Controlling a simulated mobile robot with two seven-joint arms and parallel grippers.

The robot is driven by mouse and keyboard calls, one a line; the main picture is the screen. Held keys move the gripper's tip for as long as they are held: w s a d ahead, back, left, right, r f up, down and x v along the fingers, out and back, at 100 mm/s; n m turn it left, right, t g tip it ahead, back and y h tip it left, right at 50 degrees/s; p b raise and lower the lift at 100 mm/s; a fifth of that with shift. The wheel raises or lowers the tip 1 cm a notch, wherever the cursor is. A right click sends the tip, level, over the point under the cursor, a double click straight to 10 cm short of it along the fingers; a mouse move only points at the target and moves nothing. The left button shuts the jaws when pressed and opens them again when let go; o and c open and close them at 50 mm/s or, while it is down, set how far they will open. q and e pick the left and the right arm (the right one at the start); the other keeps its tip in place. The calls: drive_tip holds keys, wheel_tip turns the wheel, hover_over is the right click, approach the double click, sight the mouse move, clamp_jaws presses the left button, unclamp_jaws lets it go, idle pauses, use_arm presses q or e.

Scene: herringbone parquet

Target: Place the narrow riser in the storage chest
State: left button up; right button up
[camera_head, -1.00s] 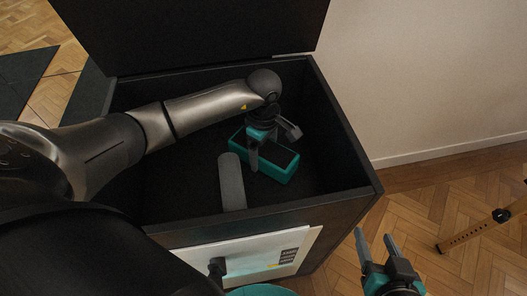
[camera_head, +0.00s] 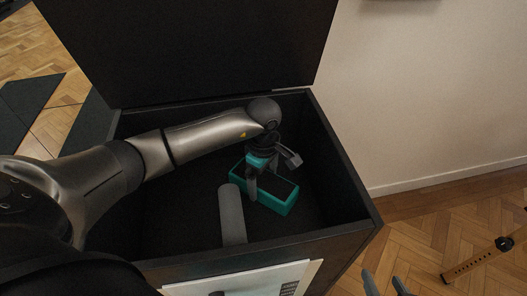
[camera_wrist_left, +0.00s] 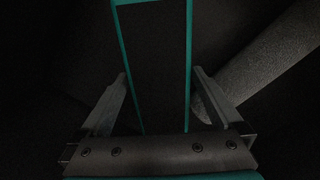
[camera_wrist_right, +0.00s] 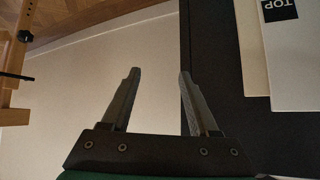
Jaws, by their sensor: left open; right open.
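The storage chest (camera_head: 345,168) is a black box with its lid (camera_head: 190,45) raised. Inside it lies a teal block with a dark top, which I take as the narrow riser (camera_head: 279,205). My left gripper (camera_head: 268,186) reaches down into the chest at the riser. My right gripper (camera_head: 386,284) is open and empty outside the chest, low at the frame's bottom edge. It also shows in the right wrist view (camera_wrist_right: 157,78).
A grey rounded bar (camera_head: 231,212) lies in the chest left of the riser. A white panel (camera_head: 245,281) is at the chest's front. A wooden piece with a dark knob (camera_head: 480,257) is on the parquet at right, near the pale wall (camera_head: 440,100).

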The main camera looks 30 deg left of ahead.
sight(263, 179)
use_arm(q)
drive_tip(key=shift+r, duration=0.75)
wheel_tip(263, 179, up, 5)
drive_tip(key=p, duration=0.3)
drive_tip(key=shift+f, duration=0.15)
use_arm(e)
drive_tip(key=s+d+g+h, duration=0.2)
drive_tip(key=s+d+g, duration=0.3)
drive_tip(key=d, duration=0.1)
use_arm(q)
wheel_tip(263, 179, up, 3)
drive_tip(key=shift+f+p, duration=0.1)
drive_tip(key=shift+p, duration=0.5)
drive_tip(key=shift+r, duration=0.75)
use_arm(e)
drive_tip(key=shift+m, duration=0.3)
drive_tip(key=shift+w+a+f, duration=0.1)
drive_tip(key=shift+a+f, duration=0.05)
drive_tip(key=shift+f, duration=0.9)
drive_tip(key=shift+w+a+f, duration=0.1)
drive_tip(key=shift+a+f, duration=0.05)
drive_tip(key=shift+f, duration=0.9)
